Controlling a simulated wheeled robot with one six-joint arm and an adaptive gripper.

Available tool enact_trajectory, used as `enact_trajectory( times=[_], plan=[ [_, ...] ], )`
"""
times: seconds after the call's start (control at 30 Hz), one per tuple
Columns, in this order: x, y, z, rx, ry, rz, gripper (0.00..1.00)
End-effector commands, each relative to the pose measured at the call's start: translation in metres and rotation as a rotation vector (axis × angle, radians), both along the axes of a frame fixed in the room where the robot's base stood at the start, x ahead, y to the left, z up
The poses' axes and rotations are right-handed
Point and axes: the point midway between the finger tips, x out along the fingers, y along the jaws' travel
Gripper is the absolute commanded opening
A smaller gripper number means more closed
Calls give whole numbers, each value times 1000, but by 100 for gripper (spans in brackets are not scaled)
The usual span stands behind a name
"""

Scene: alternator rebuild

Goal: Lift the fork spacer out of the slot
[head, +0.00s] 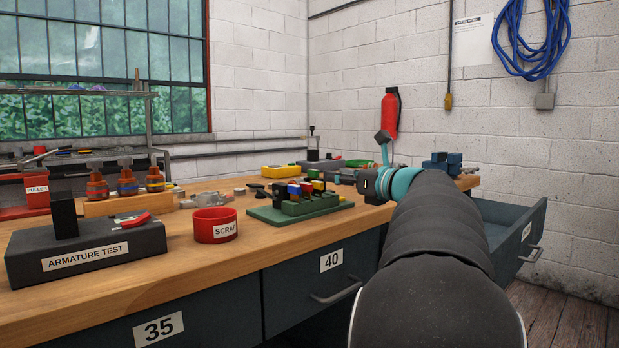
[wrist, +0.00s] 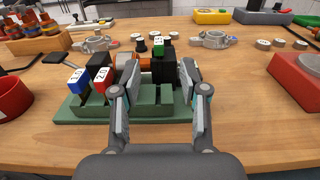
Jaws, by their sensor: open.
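A green slotted block (wrist: 150,118) sits on a green base plate, just ahead of and below my gripper in the wrist view. Fork spacers with coloured, numbered tops stand in it: a blue one (wrist: 75,79) and a red one (wrist: 101,75) on the left. A green-topped dark piece (wrist: 159,45) shows beyond the fingertips. My gripper (wrist: 157,72) is open, its fingers spread above the block, and I see nothing clasped. In the head view the block (head: 309,206) also shows. I cannot tell which spacer the task means.
A red scrap bin (head: 214,226) and a dark armature test box (head: 90,252) stand left of the block. A red box (wrist: 298,82) lies to the right in the wrist view. Small metal parts lie behind. Bare wood is free to the block's right.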

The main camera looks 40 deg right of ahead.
Motion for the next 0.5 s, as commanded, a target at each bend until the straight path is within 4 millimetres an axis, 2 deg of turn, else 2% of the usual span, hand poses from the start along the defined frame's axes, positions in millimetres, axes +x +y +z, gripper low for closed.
enact_trajectory(
  times=[0.1, 0.2, 0.5],
  plan=[
    [21, 3, 0, 0, 1, 4, 44],
    [32, 3, 0, -1, 1, 2, 44],
    [48, 5, -1, -1, 2, 2, 44]
  ],
)
